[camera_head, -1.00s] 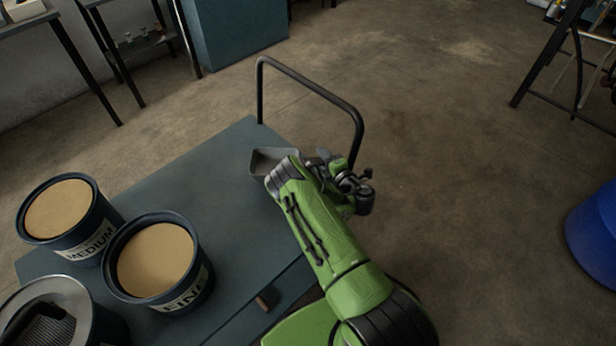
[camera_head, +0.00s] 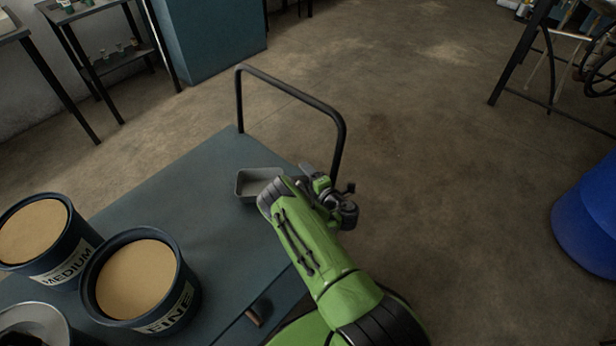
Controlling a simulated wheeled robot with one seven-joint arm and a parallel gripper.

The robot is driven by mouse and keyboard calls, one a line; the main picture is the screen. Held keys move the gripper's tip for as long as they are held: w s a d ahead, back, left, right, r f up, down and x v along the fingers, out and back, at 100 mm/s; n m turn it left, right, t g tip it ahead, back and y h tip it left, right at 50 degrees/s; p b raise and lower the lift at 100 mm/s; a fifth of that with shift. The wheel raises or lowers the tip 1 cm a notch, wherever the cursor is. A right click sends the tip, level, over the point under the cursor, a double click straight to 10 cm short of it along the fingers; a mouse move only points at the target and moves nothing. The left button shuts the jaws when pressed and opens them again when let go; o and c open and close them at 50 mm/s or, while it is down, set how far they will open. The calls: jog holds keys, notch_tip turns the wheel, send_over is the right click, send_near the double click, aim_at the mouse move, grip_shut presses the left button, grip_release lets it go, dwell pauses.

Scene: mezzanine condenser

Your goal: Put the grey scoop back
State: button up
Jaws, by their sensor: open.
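A grey, open-topped, shallow thing (camera_head: 256,184) lies near the far right corner of the blue-grey cart top (camera_head: 150,200). It may be the grey scoop or a small tray; I cannot tell which, as my arm covers its right side. My gripper (camera_head: 328,188) is open, at the end of my green arm, by the cart's right edge, just right of the grey thing. Its fingertips are small and partly hidden, and I see nothing held in it.
A tub marked FINE (camera_head: 185,304) and a tub marked MEDIUM (camera_head: 75,262), both with tan contents, stand at the left. Another container (camera_head: 40,318) is cut off at lower left. A black bar handle (camera_head: 290,90) rises at the cart's far end. A blue drum (camera_head: 590,220) stands right.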

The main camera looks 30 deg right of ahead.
jog(key=shift+r, duration=0.15)
jog(key=p+v, duration=0.2)
jog(key=v, duration=0.1)
jog(key=p+v, duration=0.2)
jog(key=v, duration=0.1)
jog(key=r+p+v, duration=0.1)
jog(key=p+v, duration=0.2)
jog(key=shift+s+d, duration=0.1)
jog(key=shift+s, duration=0.2)
jog(key=p+v, duration=0.1)
jog(key=p, duration=0.3)
jog(key=shift+s, duration=0.3)
jog(key=shift+s+f+p, duration=0.1)
jog(key=shift+s+p, duration=0.25)
jog(key=shift+f, duration=0.1)
